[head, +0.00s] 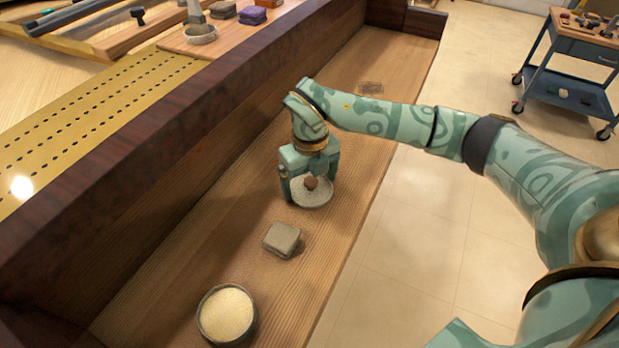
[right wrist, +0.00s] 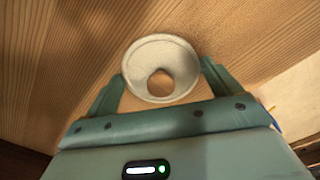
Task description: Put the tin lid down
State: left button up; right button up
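An open round tin (head: 226,314) with pale, grainy contents stands nearer on the ledge. My left gripper is not in view.
A grey-brown block (head: 282,239) lies on the ledge between lid and tin. A dark wooden wall (head: 170,140) rises along the ledge's left side. The ledge's right edge drops to the tiled floor. A blue cart (head: 570,75) stands at the far right.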

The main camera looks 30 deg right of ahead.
aim_at(310, 179)
jog(key=shift+o, duration=0.7)
jog(key=shift+r, duration=0.35)
notch_tip(310, 179, up, 6)
jog(key=p, duration=0.3)
jog(key=shift+f, duration=0.1)
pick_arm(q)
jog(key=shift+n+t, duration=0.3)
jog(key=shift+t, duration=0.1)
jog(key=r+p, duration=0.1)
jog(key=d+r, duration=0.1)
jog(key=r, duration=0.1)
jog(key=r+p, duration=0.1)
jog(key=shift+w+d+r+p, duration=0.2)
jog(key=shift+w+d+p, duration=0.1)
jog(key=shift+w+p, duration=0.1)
pick_arm(e)
notch_tip(310, 179, up, 6)
jog(key=shift+f, duration=0.1)
